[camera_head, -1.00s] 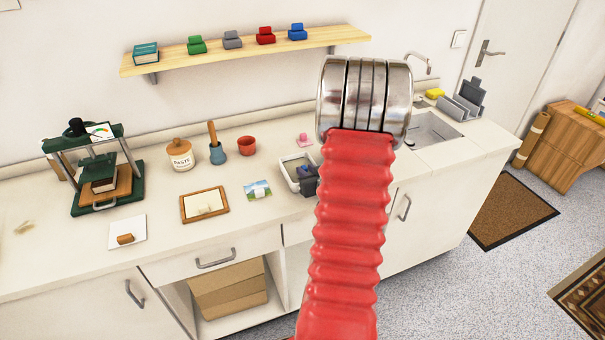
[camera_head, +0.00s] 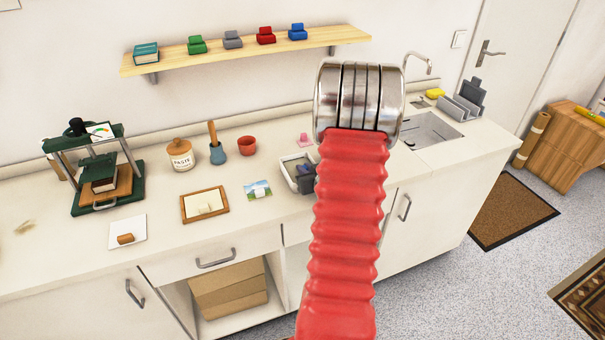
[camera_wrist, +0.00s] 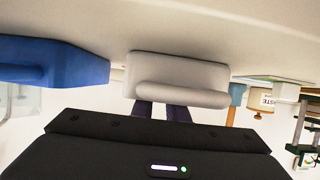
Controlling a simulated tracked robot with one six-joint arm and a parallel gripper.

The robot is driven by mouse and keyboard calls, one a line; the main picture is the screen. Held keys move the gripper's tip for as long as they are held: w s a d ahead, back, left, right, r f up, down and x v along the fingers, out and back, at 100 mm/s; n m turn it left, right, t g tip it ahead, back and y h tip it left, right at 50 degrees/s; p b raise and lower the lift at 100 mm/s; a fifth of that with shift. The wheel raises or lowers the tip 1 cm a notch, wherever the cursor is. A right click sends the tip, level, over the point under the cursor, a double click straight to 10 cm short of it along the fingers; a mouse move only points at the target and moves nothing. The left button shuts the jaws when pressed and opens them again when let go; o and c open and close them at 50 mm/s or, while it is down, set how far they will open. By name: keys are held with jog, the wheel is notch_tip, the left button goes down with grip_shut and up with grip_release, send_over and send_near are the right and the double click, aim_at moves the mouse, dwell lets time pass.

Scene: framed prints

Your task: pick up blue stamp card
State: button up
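A small landscape card with a blue sky (camera_head: 258,190) lies on the counter, left of a white tray (camera_head: 288,173), with a pale block on it; I cannot tell if it is the blue stamp card. In the wrist view, which is upside down, the dark fingers of my gripper (camera_wrist: 163,112) show close together and their tips are hidden by a pale block (camera_wrist: 178,78). I cannot tell whether they hold it. A blue block (camera_wrist: 50,63) is at the left. In the head view my arm hides much of the area right of the tray.
Coloured blocks sit on a wall shelf (camera_head: 250,50). The sink (camera_head: 430,130) is at the right.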

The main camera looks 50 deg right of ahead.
grip_shut()
jog(key=shift+r, duration=5)
